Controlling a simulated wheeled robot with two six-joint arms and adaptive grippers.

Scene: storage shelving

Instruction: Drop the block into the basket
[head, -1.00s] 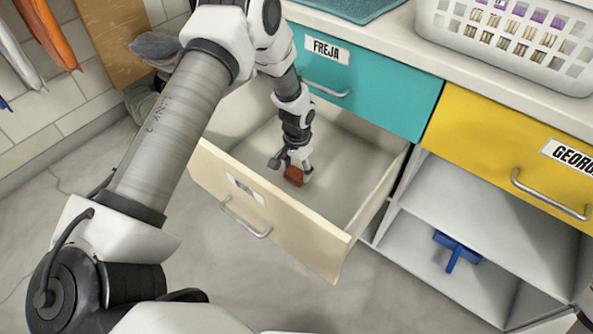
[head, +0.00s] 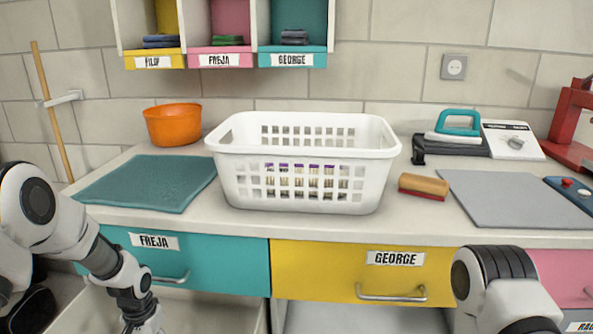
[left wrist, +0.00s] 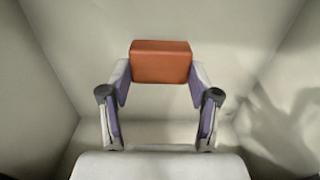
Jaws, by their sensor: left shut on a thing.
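The block (left wrist: 161,60) is orange-brown and sits between the fingertips of my left gripper (left wrist: 159,86) in the left wrist view. The gripper is shut on it, inside the open cream drawer. In the head view that gripper is at the bottom left edge, and the block is out of sight there. The white basket (head: 305,190) stands on the counter in the middle of the head view, above and to the right of my left gripper. Yellow and purple items show through its holes. My right gripper is not in view.
The open drawer (head: 230,312) lies below the closed teal drawer (head: 215,272). Left of the basket are a teal mat (head: 150,183) and an orange bowl (head: 172,124). Right of it are a brush (head: 423,187) and a grey board (head: 505,198). Cubbies (head: 225,30) hang above.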

